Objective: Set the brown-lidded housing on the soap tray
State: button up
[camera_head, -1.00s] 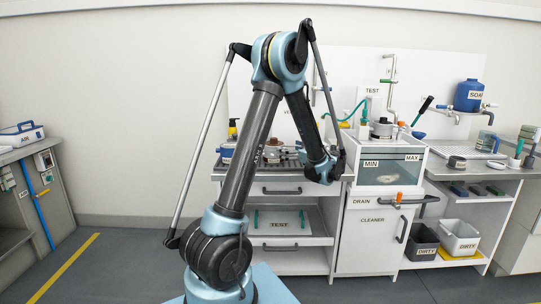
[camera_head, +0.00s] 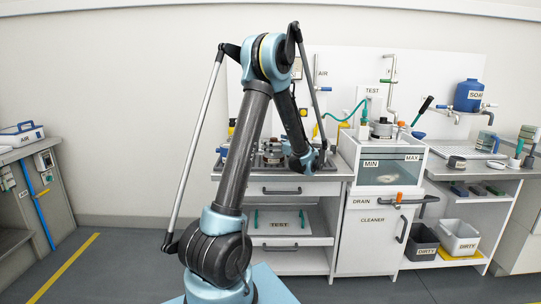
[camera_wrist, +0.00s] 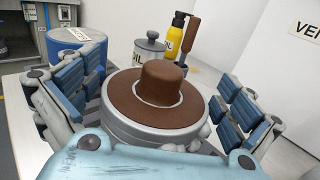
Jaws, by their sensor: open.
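The brown-lidded housing (camera_wrist: 120,90), a round grey metal body with a brown flanged lid and raised knob, stands upright in the middle of the wrist view. My gripper (camera_wrist: 158,105) is open, with blue padded fingers on the left and right of the housing. I cannot tell whether either finger touches it. In the head view my gripper (camera_head: 304,162) is low over the left bench, and I cannot clearly make out the housing there. The soap tray (camera_head: 470,152) appears as a pale ribbed surface on the right counter, below the blue soap tank (camera_head: 469,96).
Behind the housing are a grey lidded can (camera_wrist: 150,50), a yellow pump bottle (camera_wrist: 176,40), a brown-handled tool (camera_wrist: 193,33) and a blue drum (camera_wrist: 75,42). The cleaner basin (camera_head: 390,175) stands between the left bench and the right counter.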

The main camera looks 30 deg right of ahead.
jog(key=c, duration=1.5)
jog(key=shift+o, duration=0.2)
jog(key=shift+r, duration=0.1)
